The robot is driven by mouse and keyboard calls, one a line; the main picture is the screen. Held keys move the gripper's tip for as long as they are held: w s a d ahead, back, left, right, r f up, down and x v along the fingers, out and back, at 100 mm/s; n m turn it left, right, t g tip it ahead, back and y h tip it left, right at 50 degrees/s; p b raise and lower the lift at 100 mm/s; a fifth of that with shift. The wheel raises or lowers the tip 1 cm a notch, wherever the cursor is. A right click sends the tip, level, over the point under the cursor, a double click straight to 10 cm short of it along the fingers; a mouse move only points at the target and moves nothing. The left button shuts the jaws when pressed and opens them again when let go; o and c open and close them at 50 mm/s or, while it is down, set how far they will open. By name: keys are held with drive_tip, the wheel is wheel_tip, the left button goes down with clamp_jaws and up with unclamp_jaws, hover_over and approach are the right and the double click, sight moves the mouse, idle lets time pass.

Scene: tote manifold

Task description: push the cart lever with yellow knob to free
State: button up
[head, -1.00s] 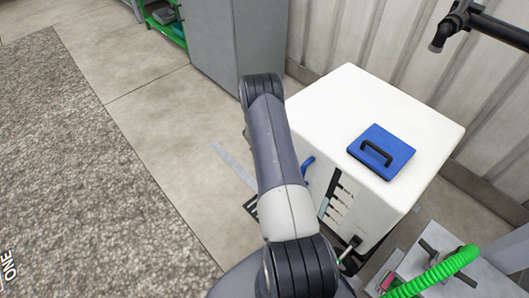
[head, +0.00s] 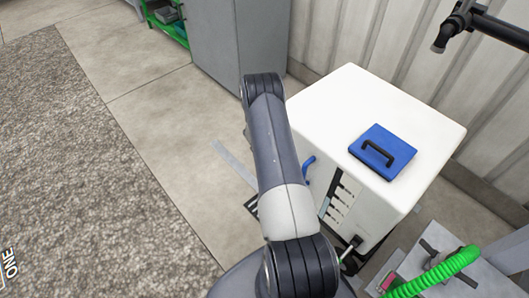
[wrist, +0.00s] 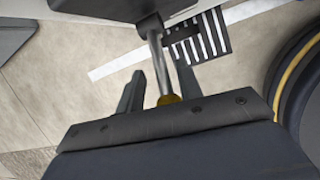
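In the wrist view a metal lever rod (wrist: 160,55) comes down from a dark bracket at the top. Its yellow knob (wrist: 168,99) shows at the lower end, close to the gripper's palm. My gripper (wrist: 160,82) has its two dark fingers spread, one on each side of the rod. The left finger stands clear of the rod; the right finger is close to it, and I cannot tell whether they touch. In the head view my arm hides the gripper and the knob.
A white cabinet-like unit (head: 420,150) with a blue lid (head: 382,152) stands right of my arm. A green hose (head: 440,272) lies at lower right. A grey cabinet (head: 232,45) stands behind. Floor at left is open, with a grey mat (head: 80,170). A striped marker (wrist: 200,40) shows beyond the lever.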

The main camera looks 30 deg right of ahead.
drive_tip(key=shift+d, duration=0.1)
drive_tip(key=shift+r, duration=0.3)
drive_tip(key=v, duration=1)
drive_tip(key=shift+s+r, duration=0.1)
